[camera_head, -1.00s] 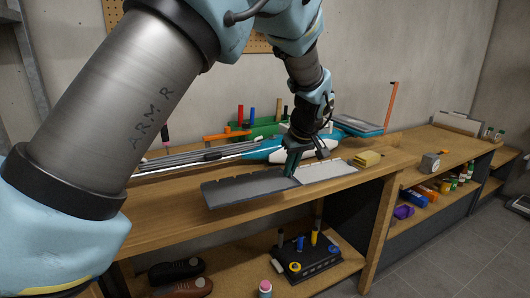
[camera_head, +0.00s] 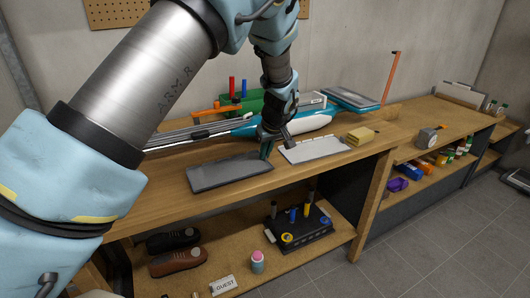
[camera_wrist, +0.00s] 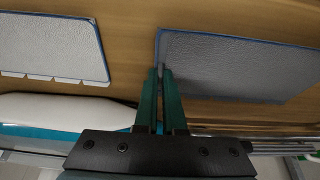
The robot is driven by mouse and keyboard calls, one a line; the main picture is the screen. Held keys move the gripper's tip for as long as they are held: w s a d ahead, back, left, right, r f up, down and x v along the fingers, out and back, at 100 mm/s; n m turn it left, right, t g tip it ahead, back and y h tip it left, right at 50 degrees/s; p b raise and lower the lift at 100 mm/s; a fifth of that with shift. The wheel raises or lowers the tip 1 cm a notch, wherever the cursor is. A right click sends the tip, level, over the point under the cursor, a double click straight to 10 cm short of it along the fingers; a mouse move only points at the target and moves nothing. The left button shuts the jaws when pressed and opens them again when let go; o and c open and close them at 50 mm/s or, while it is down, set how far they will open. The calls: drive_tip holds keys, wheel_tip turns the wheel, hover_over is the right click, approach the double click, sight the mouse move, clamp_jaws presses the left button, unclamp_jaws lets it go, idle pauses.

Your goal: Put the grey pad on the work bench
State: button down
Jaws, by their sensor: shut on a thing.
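The grey pad (camera_head: 228,173) is a flat, dark rectangle, level over the front of the work bench (camera_head: 165,205). It looks low, at or just above the wood; contact is hard to tell. My gripper (camera_head: 265,152) is shut on the edge of this pad nearest the second pad. In the wrist view my fingertips (camera_wrist: 162,72) pinch the corner region of the pad (camera_wrist: 235,65), which has a textured face and a blue rim. A lighter grey pad with white tabs (camera_head: 314,149) lies on the bench to the right, apart from my fingers.
A yellow sponge-like block (camera_head: 360,135) sits right of the lighter pad. Long grey and blue-white tools (camera_head: 195,137) lie behind, with a green holder (camera_head: 240,101). The lower shelf holds shoes (camera_head: 178,261) and a black rack (camera_head: 298,230). Bare wood lies left of the grey pad.

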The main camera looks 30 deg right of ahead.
drive_tip(key=shift+f, duration=0.6)
drive_tip(key=c, duration=1)
unclamp_jaws()
drive_tip(key=b+v, duration=0.3)
drive_tip(key=v, duration=0.9)
